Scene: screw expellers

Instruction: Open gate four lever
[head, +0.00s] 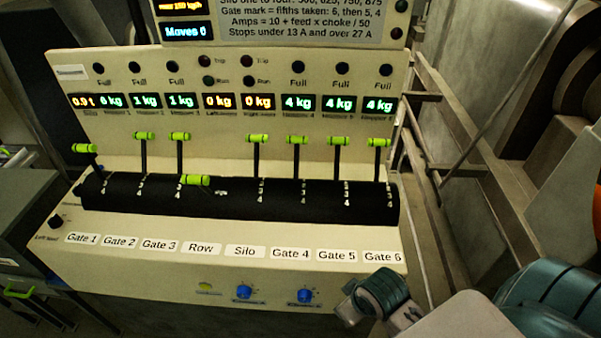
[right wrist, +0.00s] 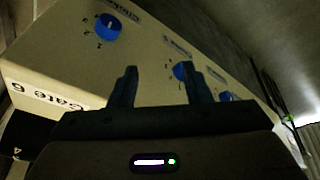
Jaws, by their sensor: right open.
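The gate four lever (head: 297,140) is a dark stem with a bright green grip, standing upright in the head view, above the Gate 4 label (head: 291,254). Its stem rises from a black slotted drum (head: 230,203). My right gripper (head: 348,308) is at the console's lower front edge, below and to the right of that lever and apart from it. In the right wrist view its two fingers (right wrist: 160,88) are spread with nothing between them. Blue knobs (right wrist: 108,27) and the upside-down Gate 6 label (right wrist: 62,105) show there. My left gripper is not in view.
The gate 5 lever (head: 339,140) and silo lever (head: 257,139) stand upright on either side. The row lever's green grip (head: 195,180) sits lower. Blue knobs (head: 244,292) line the front face. Metal rails (head: 455,172) and machinery stand at the right.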

